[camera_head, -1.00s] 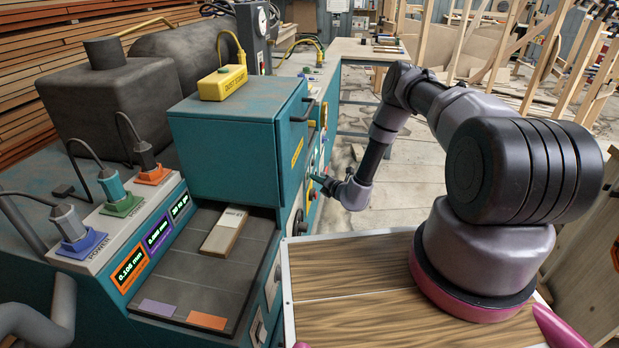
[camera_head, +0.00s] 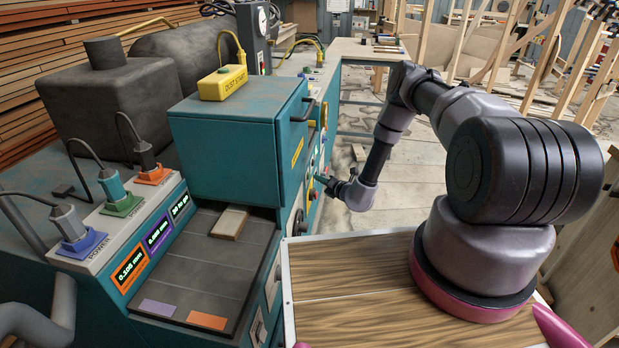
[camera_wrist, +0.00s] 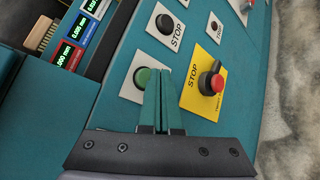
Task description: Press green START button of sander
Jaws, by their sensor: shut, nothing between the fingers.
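The sander (camera_head: 232,150) is the teal machine on the left in the head view. Its control panel faces my arm, and the wrist view shows it closely. A round green button (camera_wrist: 143,77) sits on a white plate there, partly overlapped by my left finger. My gripper (camera_wrist: 168,76) is shut and empty, with its tips at the panel just right of the green button's middle. I cannot tell whether they touch it. In the head view my gripper (camera_head: 321,179) is small beside the panel.
A black STOP button (camera_wrist: 165,23) lies above the fingers. A red knob (camera_wrist: 213,83) on a yellow STOP plate is close on the right. A wooden block (camera_head: 230,222) lies on the sander's feed bed. Floor is open right of the panel.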

